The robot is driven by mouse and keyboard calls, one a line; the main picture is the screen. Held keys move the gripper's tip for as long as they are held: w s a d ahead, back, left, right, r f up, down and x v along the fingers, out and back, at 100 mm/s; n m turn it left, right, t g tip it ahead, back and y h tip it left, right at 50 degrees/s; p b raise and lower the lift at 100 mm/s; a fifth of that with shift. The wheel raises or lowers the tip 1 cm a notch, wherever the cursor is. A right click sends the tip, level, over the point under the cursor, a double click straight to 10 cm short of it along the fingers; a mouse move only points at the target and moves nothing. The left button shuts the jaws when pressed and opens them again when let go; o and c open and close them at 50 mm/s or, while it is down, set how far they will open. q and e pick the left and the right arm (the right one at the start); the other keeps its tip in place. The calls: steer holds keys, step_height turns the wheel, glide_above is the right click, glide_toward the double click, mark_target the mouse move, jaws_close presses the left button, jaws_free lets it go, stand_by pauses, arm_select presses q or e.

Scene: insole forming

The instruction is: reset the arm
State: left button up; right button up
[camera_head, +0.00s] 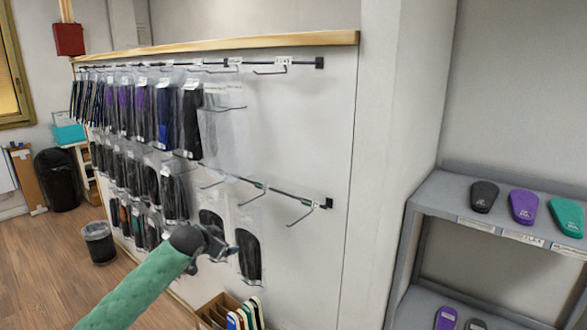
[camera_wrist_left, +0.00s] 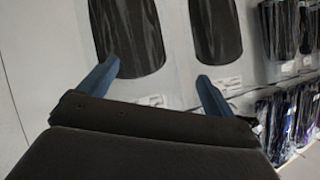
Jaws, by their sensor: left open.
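My left arm, in a green sleeve, reaches in from the lower left in the head view. Its gripper (camera_head: 232,250) is in front of the lower part of the display wall, close to a bagged black insole (camera_head: 249,258). In the left wrist view the two blue fingers of the left gripper (camera_wrist_left: 158,88) are spread apart with nothing between them. Bagged black insoles (camera_wrist_left: 128,35) hang on the wall beyond the fingertips; a second one (camera_wrist_left: 216,30) hangs beside it. I cannot tell the exact gap to them. My right gripper is out of view.
Hooks on the wall hold several bagged insoles (camera_head: 145,105); some right-hand hooks (camera_head: 300,215) are empty. A grey shelf (camera_head: 425,200) with loose insoles stands at right. A wooden box (camera_head: 212,312) with insoles is below my gripper. A bin (camera_head: 99,243) stands on the floor at left.

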arm_select(q)
steer(key=s+d+f+n+g+y, duration=0.1)
steer(key=s+f+g, duration=0.1)
steer(key=s+f, duration=0.75)
steer(key=s+f+n+g+y, duration=0.1)
steer(key=s+f+n, duration=0.1)
steer(key=s+f, duration=0.8)
steer(key=s+d+f+n+g+y, duration=0.15)
steer(key=s+f, duration=0.35)
steer(key=f, duration=0.9)
steer(key=s+d+f+g, duration=0.1)
steer(key=s+f, duration=0.5)
steer(key=s, duration=0.5)
steer(key=s+d+f+n+g+h, duration=0.1)
steer(key=s+f+g, duration=0.1)
steer(key=s+f, duration=0.4)
steer(key=s+d+f+g, duration=0.2)
steer(key=s+f, duration=0.5)
steer(key=s, duration=0.9)
steer(key=shift+s, duration=0.4)
